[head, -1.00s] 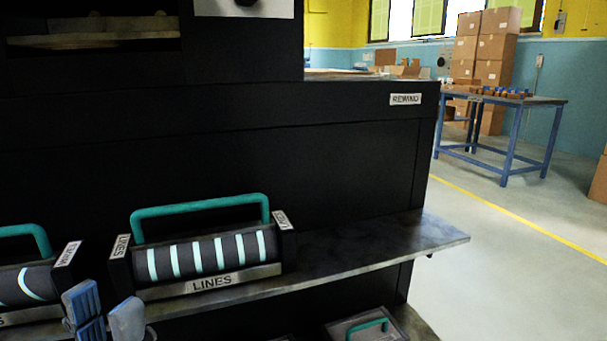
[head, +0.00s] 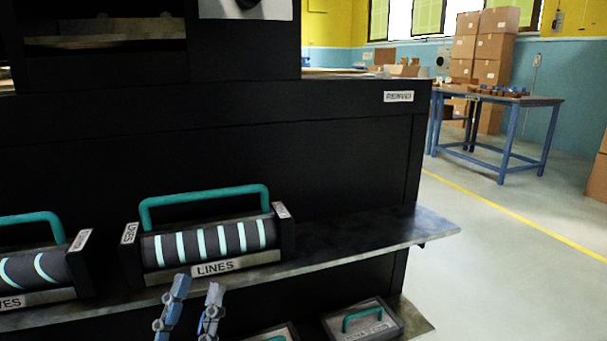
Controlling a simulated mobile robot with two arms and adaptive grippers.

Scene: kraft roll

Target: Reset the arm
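My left gripper (head: 192,300) shows at the bottom of the head view, in front of the shelf edge and below the LINES roller. Its two blue-grey fingers point up and stand apart, with nothing between them. The LINES roller (head: 212,241) is a dark cylinder with pale stripes in a black cradle with a teal handle, sitting on the shelf. The gripper does not appear to hold it. My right gripper is not in view.
A second roller cradle, WAVES (head: 38,268), sits on the shelf (head: 375,237) at the left. Lower down are trays with teal handles (head: 362,321). The black REWIND machine (head: 280,145) stands behind. Open floor (head: 480,270) and a blue table (head: 500,101) lie to the right.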

